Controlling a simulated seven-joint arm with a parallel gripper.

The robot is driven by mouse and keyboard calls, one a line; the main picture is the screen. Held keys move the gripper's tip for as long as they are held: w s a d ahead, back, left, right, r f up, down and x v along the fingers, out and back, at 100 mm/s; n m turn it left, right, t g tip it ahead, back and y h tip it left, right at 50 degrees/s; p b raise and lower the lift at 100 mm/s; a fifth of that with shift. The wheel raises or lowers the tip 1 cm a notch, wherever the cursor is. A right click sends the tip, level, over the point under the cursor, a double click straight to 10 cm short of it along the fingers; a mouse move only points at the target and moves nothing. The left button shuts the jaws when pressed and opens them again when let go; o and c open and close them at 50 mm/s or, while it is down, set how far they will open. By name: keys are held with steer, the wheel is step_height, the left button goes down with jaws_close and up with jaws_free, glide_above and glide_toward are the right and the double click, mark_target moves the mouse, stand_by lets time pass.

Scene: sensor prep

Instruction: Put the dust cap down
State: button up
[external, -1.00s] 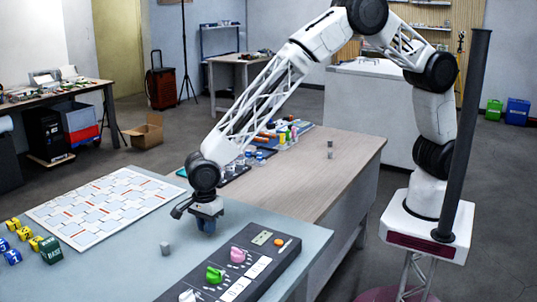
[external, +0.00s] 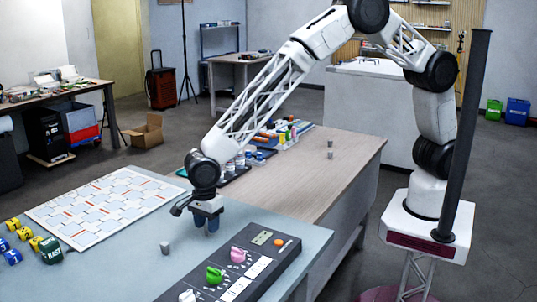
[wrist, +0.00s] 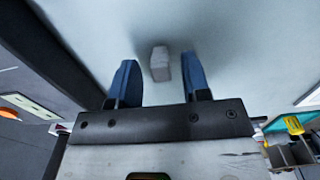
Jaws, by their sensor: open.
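A small grey cap-like piece (external: 165,247), which I take to be the dust cap, stands on the pale blue-grey tabletop (external: 120,268).
A dark control panel (external: 262,253) with green and pink knobs lies to the right. A white patterned board (external: 105,207) is behind left, with yellow and blue blocks (external: 25,238) and a green block (external: 51,250) near it.

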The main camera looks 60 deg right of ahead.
step_height(320, 180, up, 11)
stand_by(0.6)
steer(key=shift+r, duration=0.1)
stand_by(0.6)
